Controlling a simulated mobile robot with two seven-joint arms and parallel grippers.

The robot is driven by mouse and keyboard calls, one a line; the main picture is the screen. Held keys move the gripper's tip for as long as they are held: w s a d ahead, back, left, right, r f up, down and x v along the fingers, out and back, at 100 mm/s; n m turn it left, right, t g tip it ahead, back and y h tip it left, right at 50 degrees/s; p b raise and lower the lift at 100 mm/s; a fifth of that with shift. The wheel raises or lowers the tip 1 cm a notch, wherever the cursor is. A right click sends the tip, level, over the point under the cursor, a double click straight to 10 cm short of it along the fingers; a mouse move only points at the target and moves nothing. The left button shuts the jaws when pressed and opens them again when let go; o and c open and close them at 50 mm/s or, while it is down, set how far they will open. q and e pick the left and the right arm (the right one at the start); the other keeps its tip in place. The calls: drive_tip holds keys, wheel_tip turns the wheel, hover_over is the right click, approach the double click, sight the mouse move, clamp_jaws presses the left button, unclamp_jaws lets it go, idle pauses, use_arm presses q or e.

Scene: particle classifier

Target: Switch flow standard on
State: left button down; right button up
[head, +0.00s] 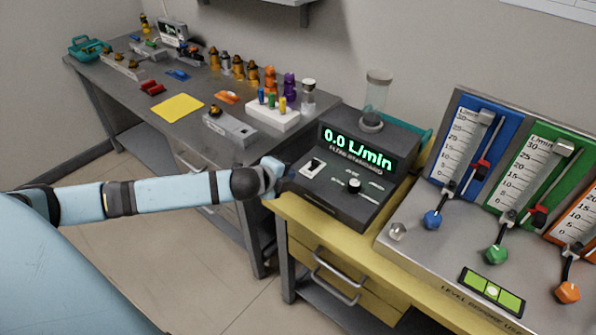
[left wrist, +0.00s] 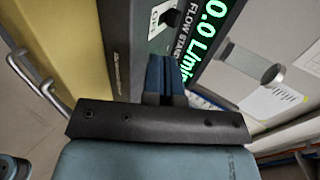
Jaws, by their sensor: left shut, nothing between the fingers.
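The flow standard (head: 348,180) is a dark box on the yellow bench, with a lit green display (head: 357,147) reading 0.0 L/min. My left gripper (head: 284,182) is at the box's left side, close to the switch. In the left wrist view its blue fingers (left wrist: 165,72) are shut and empty, just short of the switch plate (left wrist: 163,12). Contact cannot be told. My right gripper is not in view.
A clear cylinder (head: 376,92) stands behind the display. A panel of flow meters with a blue knob (head: 432,220) and a green knob (head: 496,254) stands to the right. A grey bench (head: 150,118) with bottles and small parts lies to the left.

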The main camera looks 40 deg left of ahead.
use_arm(q)
drive_tip(key=v, duration=0.3)
drive_tip(key=shift+s+r, duration=0.2)
drive_tip(key=shift+s, duration=0.05)
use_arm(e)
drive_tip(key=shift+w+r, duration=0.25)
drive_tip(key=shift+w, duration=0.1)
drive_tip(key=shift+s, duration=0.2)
use_arm(q)
drive_tip(key=s+d+f+n+g+h, duration=0.1)
drive_tip(key=s+d+f+n+h, duration=0.1)
drive_tip(key=s+d+f+n, duration=1.65)
wheel_tip(320, 180, up, 14)
drive_tip(key=s+m+p, duration=0.2)
drive_tip(key=p, duration=1.1)
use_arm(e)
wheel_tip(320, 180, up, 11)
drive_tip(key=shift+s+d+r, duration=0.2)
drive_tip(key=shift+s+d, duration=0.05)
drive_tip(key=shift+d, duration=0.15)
